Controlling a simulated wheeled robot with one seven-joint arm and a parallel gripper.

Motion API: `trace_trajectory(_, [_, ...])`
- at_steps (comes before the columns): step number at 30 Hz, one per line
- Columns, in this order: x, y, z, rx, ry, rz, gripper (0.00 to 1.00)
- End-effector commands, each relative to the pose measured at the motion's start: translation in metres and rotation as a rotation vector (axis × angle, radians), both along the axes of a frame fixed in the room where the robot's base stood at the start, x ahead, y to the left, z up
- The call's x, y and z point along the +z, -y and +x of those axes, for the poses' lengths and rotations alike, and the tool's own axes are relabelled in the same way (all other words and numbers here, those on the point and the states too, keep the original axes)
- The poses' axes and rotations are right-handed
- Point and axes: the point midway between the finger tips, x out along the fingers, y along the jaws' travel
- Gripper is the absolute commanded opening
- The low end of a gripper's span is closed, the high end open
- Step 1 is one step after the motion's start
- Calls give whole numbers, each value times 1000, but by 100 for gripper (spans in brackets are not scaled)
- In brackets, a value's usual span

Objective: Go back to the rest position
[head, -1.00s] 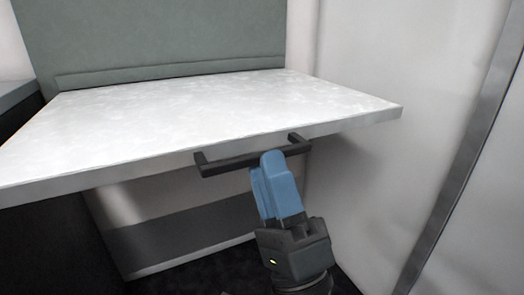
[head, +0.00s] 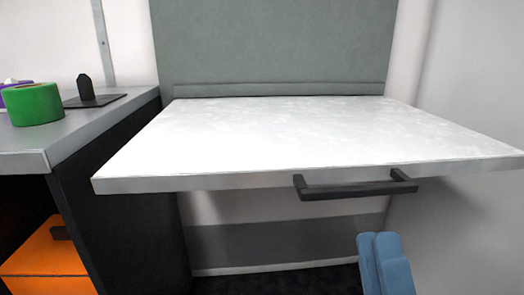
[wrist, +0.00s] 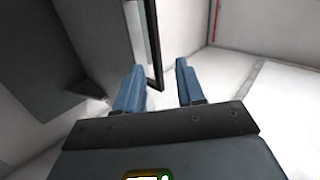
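My gripper (head: 384,262) is at the lower right of the head view, below and apart from the black handle (head: 355,190) on the front edge of the white fold-down table (head: 300,140). In the wrist view, my gripper (wrist: 158,85) has its two blue fingers apart with nothing between them. The black handle (wrist: 155,50) shows beyond the fingers there. The table stands out level from the grey-green panel (head: 270,45) behind it, and its top is bare.
A grey counter (head: 100,120) at the left carries a green tape roll (head: 33,104), a purple roll and a black stand (head: 87,92). An orange box (head: 45,265) sits below it. A pale wall (head: 470,80) closes the right side.

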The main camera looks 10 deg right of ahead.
Motion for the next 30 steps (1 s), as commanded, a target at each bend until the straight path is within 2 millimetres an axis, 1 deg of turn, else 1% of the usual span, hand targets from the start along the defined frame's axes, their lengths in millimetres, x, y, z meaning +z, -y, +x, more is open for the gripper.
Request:
trace_trajectory(1, [-9,7,-7,-31,-28,-60,38])
trace_trajectory(5, [-38,25,-33,-138,-116,-278,38])
trace_trajectory(8, [-61,38,-58,-222,-198,-461,38])
trace_trajectory(12, [-94,52,-97,-320,-325,-704,38])
trace_trajectory(14, [-106,57,-115,-355,-381,-804,38])
trace_trajectory(18, [-131,64,-159,-417,-518,-1025,38])
trace_trajectory(21, [-145,66,-187,-439,-607,-1161,38])
trace_trajectory(24, [-154,65,-211,-449,-681,-1267,38])
trace_trajectory(30, [-164,61,-249,-445,-805,-1429,38])
